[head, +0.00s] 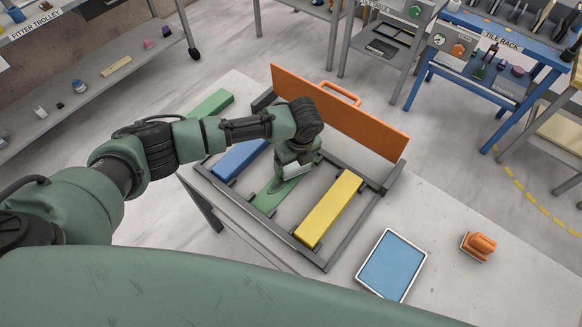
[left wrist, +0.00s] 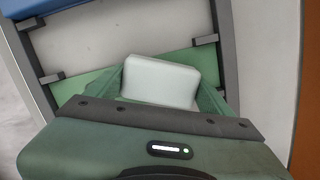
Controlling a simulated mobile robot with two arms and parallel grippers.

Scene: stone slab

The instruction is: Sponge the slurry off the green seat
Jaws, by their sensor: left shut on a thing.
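My left gripper (head: 290,172) is shut on a pale, whitish sponge (head: 297,169). It holds the sponge over the green seat (head: 266,199), a flat green strip in the dark frame between the blue bar and the yellow bar. In the left wrist view the sponge (left wrist: 160,82) sits between the green fingers, and the green seat (left wrist: 90,84) shows on both sides of it. I cannot tell whether the sponge touches the seat. The sponge and gripper hide the seat's middle. I cannot make out slurry on the visible parts. My right gripper is not in view.
The dark frame (head: 340,243) holds a blue bar (head: 240,160) and a yellow bar (head: 330,209). An orange board (head: 345,120) stands upright behind. A loose green bar (head: 212,103) lies at the far left. A blue tray (head: 393,265) and an orange handled block (head: 479,245) lie right.

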